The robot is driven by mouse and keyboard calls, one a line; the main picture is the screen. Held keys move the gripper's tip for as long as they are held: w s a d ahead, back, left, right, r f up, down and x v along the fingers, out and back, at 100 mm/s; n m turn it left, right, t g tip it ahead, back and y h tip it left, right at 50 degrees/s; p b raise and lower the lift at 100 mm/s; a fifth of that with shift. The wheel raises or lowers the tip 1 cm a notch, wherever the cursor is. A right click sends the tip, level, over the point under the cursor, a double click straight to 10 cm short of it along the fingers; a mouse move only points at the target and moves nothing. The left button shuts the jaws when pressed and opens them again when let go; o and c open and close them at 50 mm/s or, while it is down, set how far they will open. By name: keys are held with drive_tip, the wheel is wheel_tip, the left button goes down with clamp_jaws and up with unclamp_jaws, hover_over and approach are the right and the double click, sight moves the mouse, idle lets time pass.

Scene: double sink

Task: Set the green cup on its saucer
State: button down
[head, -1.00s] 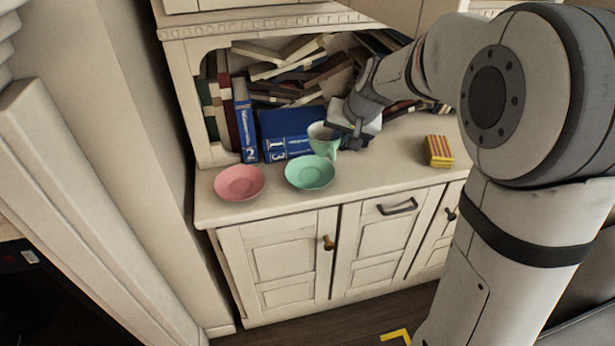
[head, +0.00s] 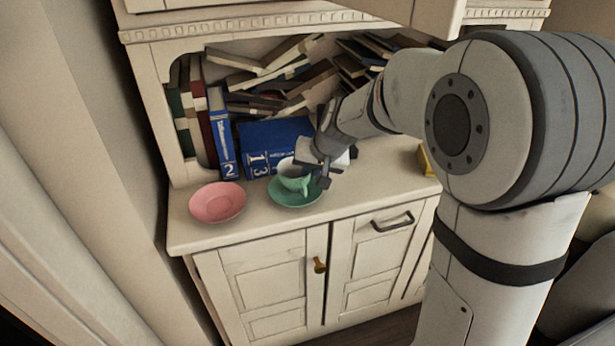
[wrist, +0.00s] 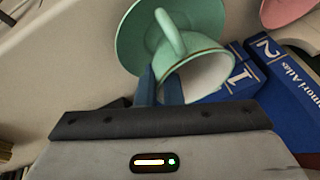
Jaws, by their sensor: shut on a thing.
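The green cup (head: 291,178) is over its green saucer (head: 296,199) in the head view and looks roughly upright. In the wrist view the cup (wrist: 205,52) overlaps the saucer (wrist: 138,38), with its handle toward the top of the picture. My gripper (head: 311,178) is shut on the cup at its right side. Its fingers (wrist: 160,88) show at the cup's near wall in the wrist view. Whether the cup's base touches the saucer is hidden, so I cannot tell.
A pink saucer (head: 218,203) lies to the left on the cabinet top. Blue books (head: 262,148) stand close behind the cup, with piled books in the shelf. A yellow striped block (head: 425,160) is at the right, partly hidden by my arm.

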drive_tip(key=shift+f, duration=0.35)
drive_tip(key=shift+f+b, duration=0.35)
drive_tip(key=c, duration=1.6)
unclamp_jaws()
drive_tip(key=shift+r, duration=0.1)
drive_tip(key=shift+o, duration=0.2)
drive_tip(key=shift+r, duration=0.1)
drive_tip(key=shift+r+p, duration=0.3)
drive_tip(key=shift+p, duration=0.25)
drive_tip(key=p+v, duration=0.2)
drive_tip(key=v, duration=1)
drive_tip(key=s+d+f+g+h, duration=0.1)
drive_tip(key=s+d+f, duration=0.1)
drive_tip(key=s, duration=0.4)
drive_tip(key=s+d+f+g+h, duration=0.1)
drive_tip(key=s+d+f, duration=0.2)
drive_tip(key=s, duration=0.4)
drive_tip(key=s+d+f+g+h, duration=0.1)
drive_tip(key=s+d+f, duration=0.2)
drive_tip(key=s, duration=0.4)
drive_tip(key=shift+s+d, duration=0.25)
drive_tip(key=shift+d, duration=0.4)
